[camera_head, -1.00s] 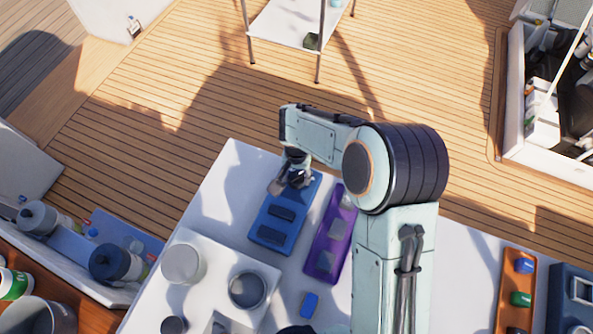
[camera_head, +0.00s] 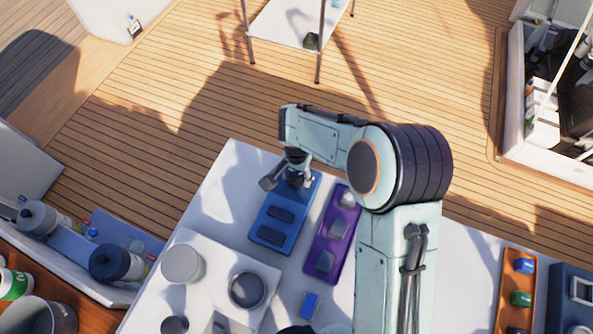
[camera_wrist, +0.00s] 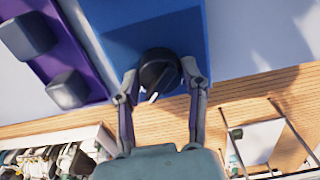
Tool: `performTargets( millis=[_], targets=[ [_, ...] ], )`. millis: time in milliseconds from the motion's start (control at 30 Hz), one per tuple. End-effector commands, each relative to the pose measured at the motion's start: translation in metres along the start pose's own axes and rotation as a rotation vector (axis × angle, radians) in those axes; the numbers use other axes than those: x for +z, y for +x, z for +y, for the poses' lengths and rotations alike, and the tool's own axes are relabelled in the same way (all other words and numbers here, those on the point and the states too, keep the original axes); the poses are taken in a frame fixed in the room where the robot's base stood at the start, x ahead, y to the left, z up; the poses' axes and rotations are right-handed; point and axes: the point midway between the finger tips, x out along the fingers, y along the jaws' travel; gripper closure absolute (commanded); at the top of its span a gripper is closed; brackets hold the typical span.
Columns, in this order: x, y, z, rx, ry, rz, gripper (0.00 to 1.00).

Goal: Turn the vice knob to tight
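A round black knob (camera_wrist: 160,72) with a white pointer line sits at one end of a blue panel (camera_wrist: 130,25). In the wrist view, the pointer slants down toward the lower left. My gripper (camera_wrist: 161,88) is open, with one finger on each side of the knob. Gaps show between the fingers and the knob's sides. In the head view, my gripper (camera_head: 288,182) is over the far end of the blue panel (camera_head: 266,238) and largely hides the knob. No label or tight mark is readable.
A purple panel (camera_head: 318,273) with several grey blocks lies to the right of the blue one. A small blue block (camera_head: 310,305) lies nearer. A white raised block (camera_head: 215,265) with round parts stands at the left. An orange panel (camera_head: 512,318) is at the right.

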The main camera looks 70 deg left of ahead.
Motion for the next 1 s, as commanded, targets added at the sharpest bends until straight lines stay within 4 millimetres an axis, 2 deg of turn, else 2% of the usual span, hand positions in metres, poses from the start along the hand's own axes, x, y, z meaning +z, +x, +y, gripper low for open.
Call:
performTargets(
  millis=[33, 67, 367, 467, 567, 800, 1000],
  targets=[
    [0.0, 0.001, 0.0, 0.001, 0.0, -0.001, 0.37],
    [0.0, 0.0, 0.0, 0.001, 0.0, -0.001, 0.33],
    [0.0, -0.001, 0.0, 0.0, -0.001, 0.0, 0.33],
    [-0.001, -0.009, 0.0, -0.001, -0.001, 0.002, 0.33],
    [-0.001, -0.026, -0.001, -0.002, -0.001, 0.004, 0.33],
    [-0.001, -0.082, -0.001, -0.002, 0.0, 0.004, 0.33],
    [-0.001, -0.113, 0.0, 0.0, 0.0, 0.002, 0.33]
  ],
)
